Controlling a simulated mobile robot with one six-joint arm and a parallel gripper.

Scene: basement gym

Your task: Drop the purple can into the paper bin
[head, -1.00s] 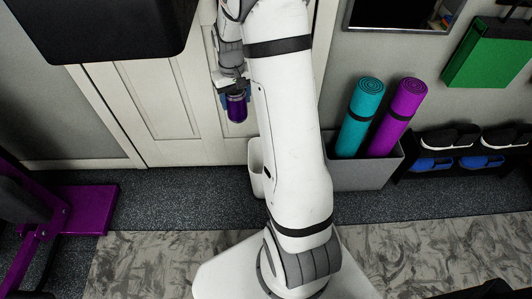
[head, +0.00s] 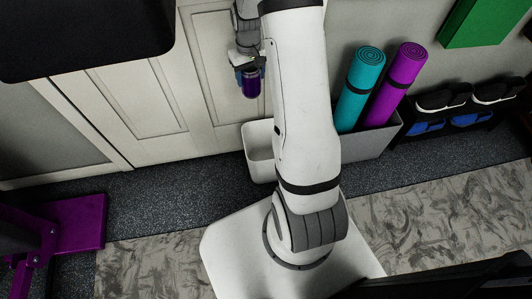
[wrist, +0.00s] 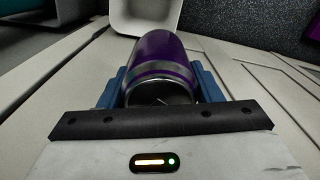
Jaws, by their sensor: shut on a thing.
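The purple can (head: 250,83) hangs upright below my gripper (head: 249,72) in the head view, in front of the white door. In the wrist view the can (wrist: 160,58) sits between the blue fingers of my gripper (wrist: 161,84), which are shut on it. The paper bin, a white open container (head: 251,131), stands on the floor by the door, lower than the can in the head view. My arm hides its right side. In the wrist view part of the bin (wrist: 125,18) shows past the can's far end.
Right of my arm, a grey box (head: 372,146) holds a teal rolled mat (head: 362,85) and a purple rolled mat (head: 398,82). A shoe rack (head: 448,135) stands farther right. Purple gym equipment (head: 75,222) is at left. Dark floor left of the bin is clear.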

